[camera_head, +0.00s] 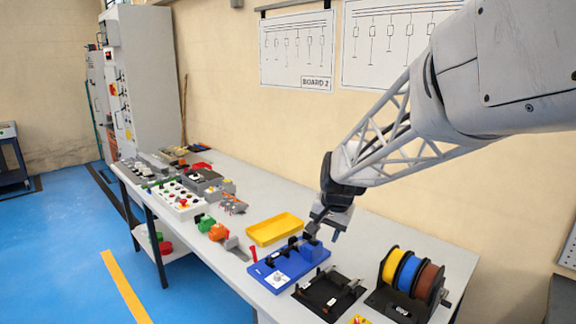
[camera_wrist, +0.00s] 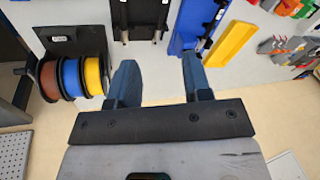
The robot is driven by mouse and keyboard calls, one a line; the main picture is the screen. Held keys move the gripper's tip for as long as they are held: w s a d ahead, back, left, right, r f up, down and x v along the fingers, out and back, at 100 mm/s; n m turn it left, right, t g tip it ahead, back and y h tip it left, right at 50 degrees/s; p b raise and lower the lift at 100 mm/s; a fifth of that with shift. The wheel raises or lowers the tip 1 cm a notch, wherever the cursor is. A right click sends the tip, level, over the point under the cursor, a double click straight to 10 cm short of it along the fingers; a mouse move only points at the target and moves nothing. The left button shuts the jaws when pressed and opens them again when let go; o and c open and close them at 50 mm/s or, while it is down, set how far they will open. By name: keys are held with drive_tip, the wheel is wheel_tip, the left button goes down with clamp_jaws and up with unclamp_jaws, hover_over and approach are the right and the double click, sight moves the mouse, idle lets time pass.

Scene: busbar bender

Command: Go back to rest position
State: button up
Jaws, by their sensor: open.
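My gripper (camera_head: 326,224) hangs over the back part of the table, near the right end of the blue bench device (camera_head: 270,279). In the wrist view, the two blue-grey fingers of my gripper (camera_wrist: 158,70) are apart with nothing between them. The blue device (camera_wrist: 186,38) is ahead of the right finger there. In the head view I cannot tell whether the fingers touch the device.
A yellow tray (camera_head: 274,229) lies behind the blue device. A black fixture (camera_head: 330,297) and a rack of yellow, blue and brown spools (camera_head: 408,272) stand to the right. Several tools and a switch panel (camera_head: 178,199) fill the table's left part. The wall is close behind.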

drive_tip(key=s+d+r+n+h, duration=0.1)
drive_tip(key=s+d, duration=0.3)
drive_tip(key=s, duration=1.3)
drive_tip(key=s+d+r+n, duration=0.1)
drive_tip(key=s+d+n, duration=0.2)
drive_tip(key=s, duration=1.3)
drive_tip(key=shift+s+d+n+h, duration=0.35)
drive_tip(key=shift+d+n+h, duration=0.05)
drive_tip(key=shift+d, duration=0.4)
